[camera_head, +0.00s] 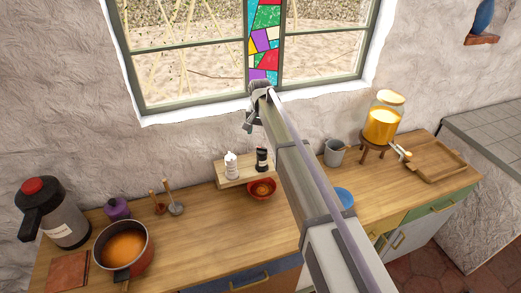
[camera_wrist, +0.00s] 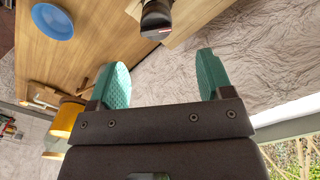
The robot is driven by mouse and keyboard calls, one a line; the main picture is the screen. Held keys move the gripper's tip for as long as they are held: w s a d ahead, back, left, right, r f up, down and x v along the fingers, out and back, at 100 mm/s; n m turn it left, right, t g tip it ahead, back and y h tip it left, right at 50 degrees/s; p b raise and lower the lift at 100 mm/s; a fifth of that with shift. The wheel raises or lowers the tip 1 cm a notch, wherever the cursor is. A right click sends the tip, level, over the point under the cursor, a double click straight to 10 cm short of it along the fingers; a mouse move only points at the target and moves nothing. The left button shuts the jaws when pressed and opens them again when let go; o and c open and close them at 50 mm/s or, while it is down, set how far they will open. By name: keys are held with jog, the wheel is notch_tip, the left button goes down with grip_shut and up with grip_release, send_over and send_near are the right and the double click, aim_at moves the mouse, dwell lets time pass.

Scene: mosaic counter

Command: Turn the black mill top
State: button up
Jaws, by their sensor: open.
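The black mill (camera_head: 262,160) stands upright on a small wooden riser (camera_head: 240,179) against the wall, beside a white mill (camera_head: 231,166). In the wrist view the black mill (camera_wrist: 156,20) shows at the top edge, partly cut off. The black mill lies beyond the fingertips, roughly in line with the gap.
A red bowl (camera_head: 262,190) sits just in front of the riser. A blue plate (camera_head: 344,198), grey mug (camera_head: 334,152) and glass jar (camera_head: 383,118) are to the right. A pot (camera_head: 122,245) and flask (camera_head: 52,213) stand at left. The wall is close behind.

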aim_at(262, 148)
jog(key=f+b, duration=0.2)
jog(key=d+f+b, duration=0.1)
jog(key=f+b, duration=0.2)
jog(key=f, duration=0.2)
jog(key=shift+w+d+b, duration=0.15)
jog(key=shift+w+b, duration=0.05)
jog(key=shift+b, duration=0.2)
jog(key=f+b, duration=0.1)
jog(key=a+f+b, duration=0.1)
jog(key=f+b, duration=0.1)
jog(key=shift+s, duration=0.15)
jog(key=shift+d+r, duration=0.1)
jog(key=shift+d, duration=0.2)
jog(key=shift+a, duration=0.15)
jog(key=shift+c, duration=0.7)
jog(key=c, duration=0.8)
